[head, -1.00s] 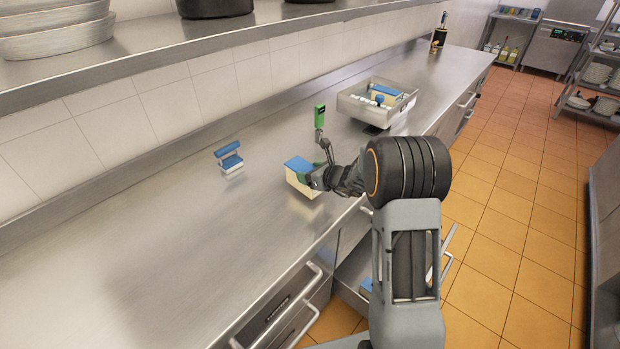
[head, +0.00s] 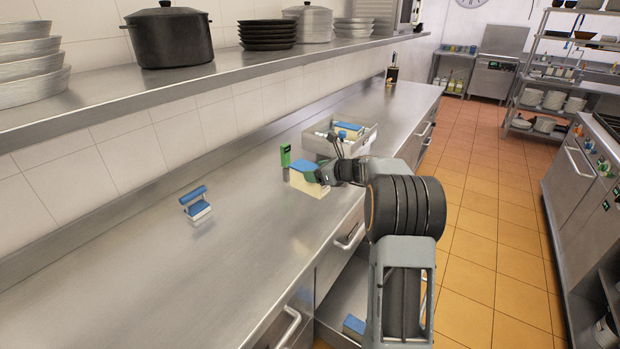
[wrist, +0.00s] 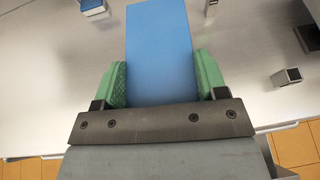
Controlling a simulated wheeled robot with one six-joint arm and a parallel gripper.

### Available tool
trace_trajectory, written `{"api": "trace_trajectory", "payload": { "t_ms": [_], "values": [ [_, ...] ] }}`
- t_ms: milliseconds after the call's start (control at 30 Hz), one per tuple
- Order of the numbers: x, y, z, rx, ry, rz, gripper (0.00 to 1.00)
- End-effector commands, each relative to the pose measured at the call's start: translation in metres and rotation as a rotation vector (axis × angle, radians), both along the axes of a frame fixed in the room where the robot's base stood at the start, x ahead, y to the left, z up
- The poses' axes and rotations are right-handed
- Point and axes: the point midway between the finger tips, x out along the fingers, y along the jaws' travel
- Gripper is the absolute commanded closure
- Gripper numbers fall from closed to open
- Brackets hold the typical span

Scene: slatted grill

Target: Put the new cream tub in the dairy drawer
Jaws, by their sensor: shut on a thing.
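The cream tub (head: 302,184) has a pale body and a blue lid. My gripper (head: 316,172) is shut on it, above the counter in the head view. In the wrist view, the tub's blue lid (wrist: 160,50) sits between my green finger pads (wrist: 160,82). An open drawer (head: 337,303) shows below the counter front, partly hidden by my arm. A blue-topped item (head: 353,325) lies in it. I cannot read any drawer label.
A steel tray (head: 357,146) with blue-topped items stands farther back on the counter. A green device (head: 285,156) stands behind the tub. A small blue-and-white item (head: 196,206) is at left. The near counter (head: 160,290) is clear. A shelf (head: 200,85) runs above.

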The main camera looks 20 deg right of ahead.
Motion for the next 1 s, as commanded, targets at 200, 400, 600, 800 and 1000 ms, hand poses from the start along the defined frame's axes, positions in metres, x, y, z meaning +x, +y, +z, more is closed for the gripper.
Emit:
{"api": "trace_trajectory", "payload": {
  "t_ms": [200, 400, 600, 800, 1000],
  "values": [
    [0.001, -0.002, 0.002, 0.000, -0.002, -0.001, 0.75],
    [0.001, -0.002, 0.003, -0.001, -0.003, 0.000, 0.75],
    [0.001, -0.002, 0.010, 0.000, -0.004, 0.000, 0.75],
    [0.001, -0.002, 0.027, 0.000, -0.004, 0.000, 0.75],
    [0.001, -0.002, 0.047, 0.000, -0.005, 0.000, 0.75]
  ]
}}
